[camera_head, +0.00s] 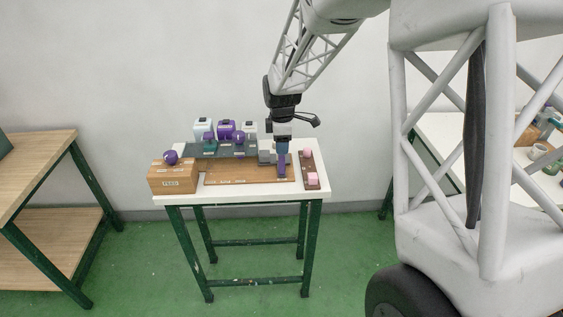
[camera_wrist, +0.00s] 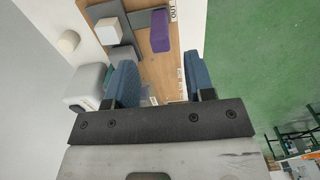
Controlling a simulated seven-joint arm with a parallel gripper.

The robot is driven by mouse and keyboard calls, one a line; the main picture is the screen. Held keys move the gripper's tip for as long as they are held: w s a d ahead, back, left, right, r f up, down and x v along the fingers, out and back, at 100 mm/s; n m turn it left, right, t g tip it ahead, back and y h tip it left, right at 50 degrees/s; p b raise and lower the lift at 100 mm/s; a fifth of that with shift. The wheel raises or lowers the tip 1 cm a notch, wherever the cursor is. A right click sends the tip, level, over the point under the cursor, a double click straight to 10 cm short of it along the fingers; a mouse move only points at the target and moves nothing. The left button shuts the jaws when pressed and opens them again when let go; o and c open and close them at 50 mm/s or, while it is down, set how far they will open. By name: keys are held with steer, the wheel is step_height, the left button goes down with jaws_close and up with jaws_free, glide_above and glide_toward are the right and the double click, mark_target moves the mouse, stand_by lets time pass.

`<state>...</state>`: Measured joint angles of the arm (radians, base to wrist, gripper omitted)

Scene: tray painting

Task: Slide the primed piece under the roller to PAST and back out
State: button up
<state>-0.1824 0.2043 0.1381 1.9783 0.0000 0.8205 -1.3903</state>
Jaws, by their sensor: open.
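My gripper (camera_head: 281,160) is over the right end of the brown board (camera_head: 235,171), fingers pointing down. In the wrist view its two blue fingers (camera_wrist: 157,62) are apart, with nothing held between them. A purple block (camera_wrist: 160,31) lies on the board beside an OUT label (camera_wrist: 172,12), beyond the fingertips. A white block (camera_wrist: 108,28) sits on a grey part to its left. A purple roller-like unit (camera_head: 226,129) stands at the back of the table. I cannot tell which piece is primed, and no PAST mark is readable.
A cardboard FEED box (camera_head: 173,178) with a purple ball (camera_head: 171,157) stands at the table's left. Grey and white units (camera_head: 203,127) line the back. The board's front middle is clear.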

mark_target(282, 173)
steer(key=shift+f, duration=0.15)
steer(key=shift+f, duration=3.75)
steer(key=shift+c, duration=0.2)
jaws_close()
